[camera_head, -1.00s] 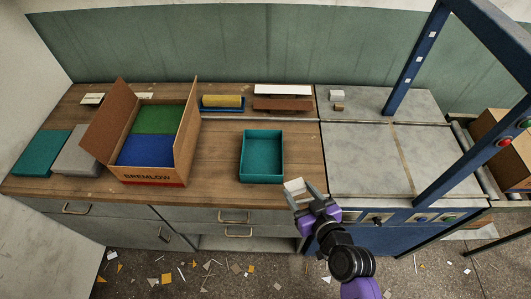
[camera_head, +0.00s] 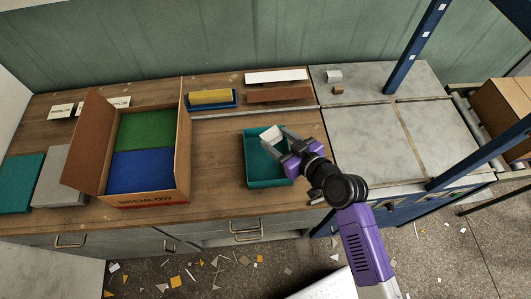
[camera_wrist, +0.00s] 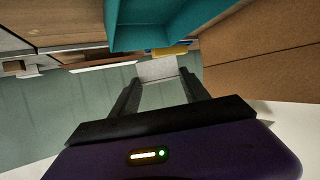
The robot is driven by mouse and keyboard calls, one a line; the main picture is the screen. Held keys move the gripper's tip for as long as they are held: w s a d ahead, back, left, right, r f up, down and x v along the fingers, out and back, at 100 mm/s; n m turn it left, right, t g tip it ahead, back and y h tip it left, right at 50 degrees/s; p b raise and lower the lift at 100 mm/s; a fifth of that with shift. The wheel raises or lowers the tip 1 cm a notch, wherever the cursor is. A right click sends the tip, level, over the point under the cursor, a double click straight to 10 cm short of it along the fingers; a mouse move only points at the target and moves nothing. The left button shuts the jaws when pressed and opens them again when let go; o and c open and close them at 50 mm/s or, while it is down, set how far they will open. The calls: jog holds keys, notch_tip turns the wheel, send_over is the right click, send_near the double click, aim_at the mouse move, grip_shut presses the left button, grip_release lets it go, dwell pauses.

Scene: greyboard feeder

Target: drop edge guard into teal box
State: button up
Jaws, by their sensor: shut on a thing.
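The teal box (camera_head: 254,183) stands open on the wooden bench, left of the grey slab. My gripper (camera_head: 274,138) is shut on a small whitish edge guard (camera_head: 269,133). In the head view, the edge guard appears over the box's opening, near its back right part. I cannot tell its exact height above the box floor. In the wrist view, the pale edge guard (camera_wrist: 157,70) sits between my fingertips (camera_wrist: 158,82), and the teal box (camera_wrist: 160,25) fills the upper middle.
An open cardboard carton (camera_head: 155,199) with green and blue contents stands left of the teal box. A yellow roll (camera_head: 210,97) lies on a blue tray behind. A blue frame post (camera_head: 415,48) rises at the right. Bare wood lies around the box.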

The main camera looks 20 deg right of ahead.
jog(key=b, duration=0.4)
send_over(276, 162)
jog(key=shift+f, duration=2.8)
jog(key=o, duration=1.4)
jog(key=shift+b+v, duration=0.75)
jog(key=shift+v, duration=3.2)
jog(key=shift+r, duration=0.1)
